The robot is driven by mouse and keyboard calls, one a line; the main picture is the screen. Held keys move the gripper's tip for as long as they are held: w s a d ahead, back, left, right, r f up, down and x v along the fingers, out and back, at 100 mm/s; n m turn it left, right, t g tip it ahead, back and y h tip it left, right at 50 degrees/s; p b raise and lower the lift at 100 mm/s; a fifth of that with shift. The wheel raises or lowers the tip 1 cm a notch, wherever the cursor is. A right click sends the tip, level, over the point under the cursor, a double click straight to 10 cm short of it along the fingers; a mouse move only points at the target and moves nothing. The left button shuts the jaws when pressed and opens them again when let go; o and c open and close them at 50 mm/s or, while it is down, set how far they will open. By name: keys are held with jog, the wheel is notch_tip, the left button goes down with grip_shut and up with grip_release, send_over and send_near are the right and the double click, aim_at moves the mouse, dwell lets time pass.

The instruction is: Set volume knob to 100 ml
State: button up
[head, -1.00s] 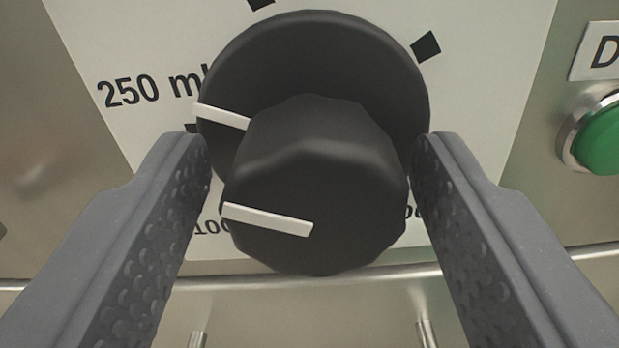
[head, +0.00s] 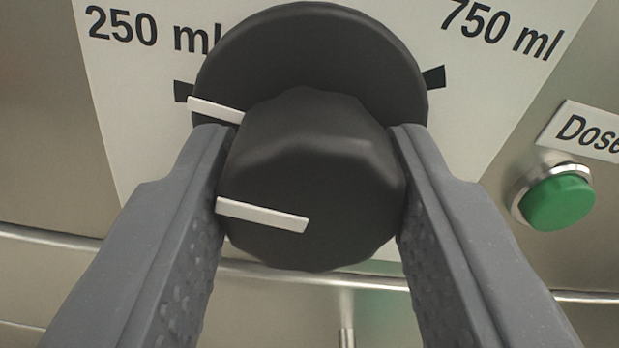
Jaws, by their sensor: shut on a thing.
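The black volume knob (head: 312,190) fills the middle of the head view, on a round black base (head: 310,45). White lines on the base's left edge and on the knob's front face point left. The base's line sits just below the black tick beside the "250 ml" label (head: 150,28). My gripper (head: 312,150) is shut on the knob, one grey finger on each side. The "100 ml" mark is hidden behind the left finger and knob.
The "750 ml" label (head: 502,28) is at upper right. A green button (head: 558,202) under a "Dose" label (head: 590,132) is right of my right finger. A metal rail (head: 60,236) runs below the dial plate.

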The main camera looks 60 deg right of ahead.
jog(key=n+p, duration=0.3)
jog(key=p, duration=0.1)
jog(key=n+p, duration=0.3)
jog(key=p, duration=0.1)
jog(key=shift+a+r, duration=0.2)
jog(key=shift+w+a+f+n+p, duration=0.1)
jog(key=shift+n+p, duration=0.85)
jog(key=shift+n, duration=0.2)
jog(key=shift+f+n+p, duration=0.1)
jog(key=shift+n+p, duration=0.85)
jog(key=shift+n, duration=0.2)
jog(key=o, duration=1)
jog(key=shift+w+f, duration=0.1)
jog(key=shift+s, duration=0.2)
jog(key=b+v, duration=0.1)
jog(key=v, duration=1.2)
jog(key=shift+s+a, duration=0.15)
jog(key=shift+a, duration=0.1)
